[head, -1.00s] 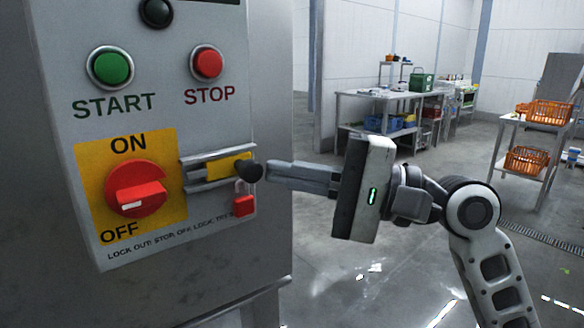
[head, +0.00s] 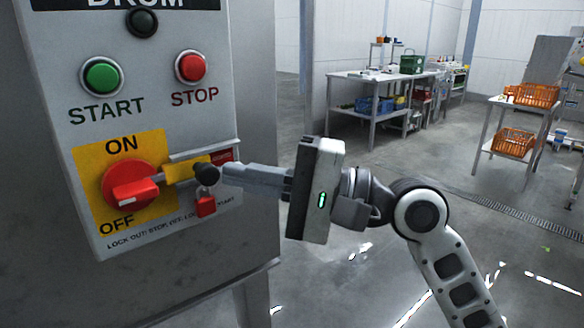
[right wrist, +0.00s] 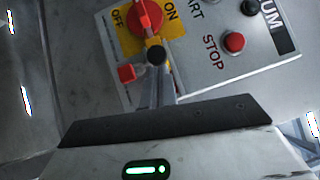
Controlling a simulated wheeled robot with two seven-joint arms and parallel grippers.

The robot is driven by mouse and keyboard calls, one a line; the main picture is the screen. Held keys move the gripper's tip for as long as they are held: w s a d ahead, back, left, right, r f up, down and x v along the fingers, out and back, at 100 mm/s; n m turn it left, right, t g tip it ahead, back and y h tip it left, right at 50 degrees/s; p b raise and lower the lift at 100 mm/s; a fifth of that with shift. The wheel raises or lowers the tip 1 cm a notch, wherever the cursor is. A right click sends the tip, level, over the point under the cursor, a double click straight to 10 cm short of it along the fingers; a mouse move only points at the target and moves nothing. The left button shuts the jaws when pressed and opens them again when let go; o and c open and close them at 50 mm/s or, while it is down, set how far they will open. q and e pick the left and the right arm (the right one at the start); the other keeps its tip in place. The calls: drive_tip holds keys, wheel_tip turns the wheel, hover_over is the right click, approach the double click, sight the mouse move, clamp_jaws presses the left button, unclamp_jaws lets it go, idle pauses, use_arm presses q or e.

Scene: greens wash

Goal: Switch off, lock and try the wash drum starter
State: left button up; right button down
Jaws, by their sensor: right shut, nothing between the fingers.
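The red rotary switch (head: 130,186) sits on a yellow plate (head: 85,200) marked ON and OFF; its white-marked handle end points lower left, towards OFF. A yellow slide bolt (head: 182,173) reaches to the switch's right edge; contact cannot be told. The bolt's black knob (head: 206,174) is at its right end. A red padlock (head: 206,206) hangs just below the knob; it also shows in the right wrist view (right wrist: 127,73). My right gripper (head: 226,174) is shut and empty, its fingertips against or very near the knob's right side. My left gripper is out of view.
The green START button (head: 102,75) and red STOP button (head: 191,67) are above the switch, with a dark lamp (head: 142,22) higher up. A work table (head: 375,80) and a rack with orange crates (head: 513,141) stand well back. The floor between is clear.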

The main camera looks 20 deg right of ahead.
use_arm(q)
drive_tip(key=b, duration=0.2)
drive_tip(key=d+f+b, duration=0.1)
drive_tip(key=b, duration=0.1)
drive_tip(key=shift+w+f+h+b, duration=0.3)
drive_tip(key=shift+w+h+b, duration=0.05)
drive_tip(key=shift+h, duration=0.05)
use_arm(e)
drive_tip(key=w+d+v, duration=0.1)
drive_tip(key=w+v, duration=0.1)
drive_tip(key=v, duration=1.1)
drive_tip(key=shift+w+d, duration=0.15)
drive_tip(key=shift+w, duration=0.15)
drive_tip(key=shift+f, duration=0.1)
